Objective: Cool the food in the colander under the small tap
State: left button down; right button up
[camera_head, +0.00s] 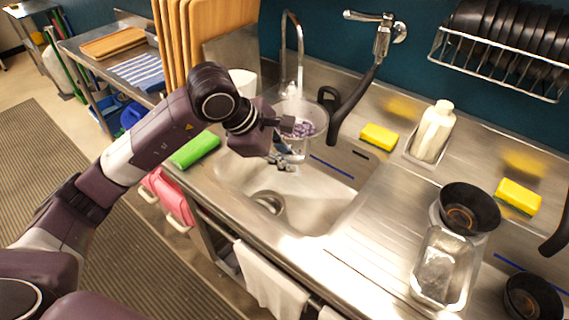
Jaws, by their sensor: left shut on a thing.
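The colander (318,116) is a round, light-coloured vessel with purple food (302,129) in it, at the back left of the sink (315,200). The small tap (300,45) is a thin curved spout that comes down at the colander's back left side. I cannot tell whether water runs from it. My left gripper (285,140) is shut on the colander at its left side and holds it over the sink basin. The gripper's fingers are partly hidden by the wrist and the colander. My right gripper is not in view.
A large tap (382,40) with a black hose is on the wall to the right. Yellow sponges (379,137), a white bottle (434,130) and a glass jar (440,265) stand on the counter right of the sink. A green cloth (195,149) lies at the sink's left edge.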

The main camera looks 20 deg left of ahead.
aim_at(299, 134)
pick_arm(q)
jog(key=shift+w+f, duration=0.1)
jog(key=shift+w, duration=0.55)
jog(key=w, duration=0.2)
jog(key=w+a+f, duration=0.1)
jog(key=w, duration=0.2)
jog(key=w+a+f, duration=0.1)
jog(key=w, duration=0.1)
jog(key=shift+w, duration=0.25)
jog(key=w, duration=0.1)
jog(key=w+b, duration=0.1)
jog(key=w+f, duration=0.1)
jog(key=shift+w+a+f+b, duration=0.1)
jog(key=shift+w+a+b, duration=0.2)
jog(key=shift+a+b, duration=0.1)
jog(key=shift+w+a+f, duration=0.15)
jog(key=shift+w, duration=0.7)
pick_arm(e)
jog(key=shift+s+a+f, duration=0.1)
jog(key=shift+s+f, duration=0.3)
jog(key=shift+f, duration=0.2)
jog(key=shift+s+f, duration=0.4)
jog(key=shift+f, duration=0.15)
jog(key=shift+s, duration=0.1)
pick_arm(q)
jog(key=shift+w+d+b, duration=0.1)
jog(key=shift+d+b, duration=0.25)
jog(key=shift+d, duration=0.2)
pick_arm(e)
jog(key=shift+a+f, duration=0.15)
